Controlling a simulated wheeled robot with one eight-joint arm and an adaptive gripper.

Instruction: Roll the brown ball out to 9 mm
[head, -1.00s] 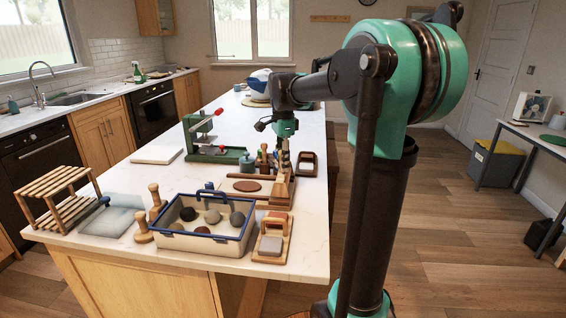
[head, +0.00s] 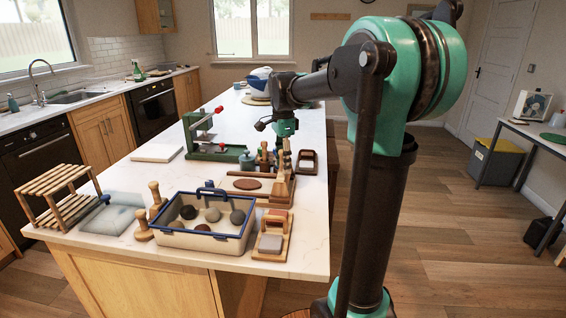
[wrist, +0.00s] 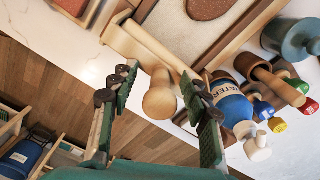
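A flat reddish-brown clay round (head: 246,185) lies on the pale rolling board (head: 228,192) on the island; part of it shows at the top of the wrist view (wrist: 208,8). Whether it is the brown ball rolled out, I cannot tell, nor its thickness. My gripper (wrist: 161,92) is open, its two fingers apart. A wooden knob-ended handle (wrist: 160,102) shows between the fingers, beside the board; I see no contact. In the head view my gripper (head: 285,137) is above the board's far right side, its fingers hard to make out against the wooden tools.
A blue-rimmed tray (head: 248,233) with several clay balls stands in front of the board. Wooden stamps (head: 143,228) and a slatted rack (head: 55,185) are left. A green press (head: 215,153) stands behind. Bottles, including a blue water one (wrist: 233,108), crowd the gripper's right.

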